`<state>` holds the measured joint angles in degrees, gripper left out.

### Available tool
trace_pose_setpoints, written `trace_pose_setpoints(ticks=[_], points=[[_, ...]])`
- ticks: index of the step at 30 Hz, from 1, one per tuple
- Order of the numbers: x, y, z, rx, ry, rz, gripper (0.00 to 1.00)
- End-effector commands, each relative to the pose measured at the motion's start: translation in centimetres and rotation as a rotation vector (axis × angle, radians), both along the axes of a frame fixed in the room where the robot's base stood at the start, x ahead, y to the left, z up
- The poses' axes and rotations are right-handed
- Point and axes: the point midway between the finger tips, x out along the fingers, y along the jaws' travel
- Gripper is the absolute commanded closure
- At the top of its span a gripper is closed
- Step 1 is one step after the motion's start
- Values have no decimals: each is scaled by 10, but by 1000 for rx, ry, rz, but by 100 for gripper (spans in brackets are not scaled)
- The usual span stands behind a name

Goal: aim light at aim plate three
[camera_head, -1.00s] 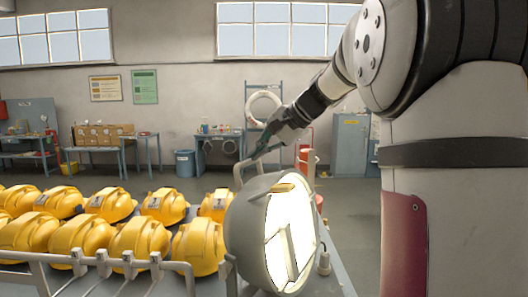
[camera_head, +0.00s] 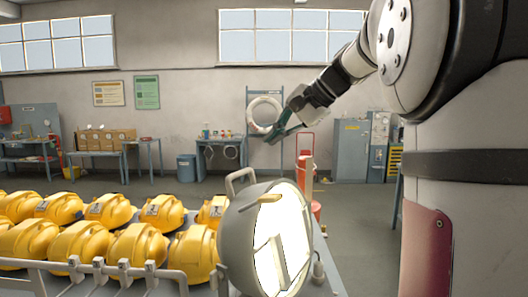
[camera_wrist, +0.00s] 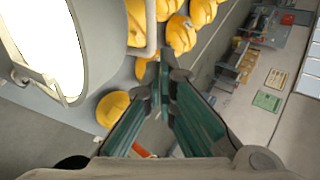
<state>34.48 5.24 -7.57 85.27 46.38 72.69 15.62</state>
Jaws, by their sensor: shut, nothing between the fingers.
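The light (camera_head: 236,240) is a big round grey lamp with a glowing white face turned to the right and toward the head camera. A grey loop handle (camera_head: 231,183) stands on its top. It also shows at the upper left of the wrist view (camera_wrist: 105,45). My gripper (camera_head: 273,138) is above and behind the lamp, apart from the handle in the head view. Its green fingers are shut and empty, and their tips come together in the wrist view (camera_wrist: 164,72). I cannot make out any plate marked three.
Several yellow helmets (camera_head: 137,245) stand in rows left of the lamp, behind a grey rail (camera_head: 95,268). Workbenches, a blue bin (camera_head: 187,168) and a grey cabinet (camera_head: 351,150) stand along the far wall. Open floor lies between.

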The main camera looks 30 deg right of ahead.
Motion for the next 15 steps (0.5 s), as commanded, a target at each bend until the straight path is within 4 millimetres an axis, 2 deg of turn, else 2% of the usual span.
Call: trace_pose_setpoints(ticks=[6,15], points=[[-17,-8,22,0,-2,0,100],[-23,-9,28,0,-1,1,100]])
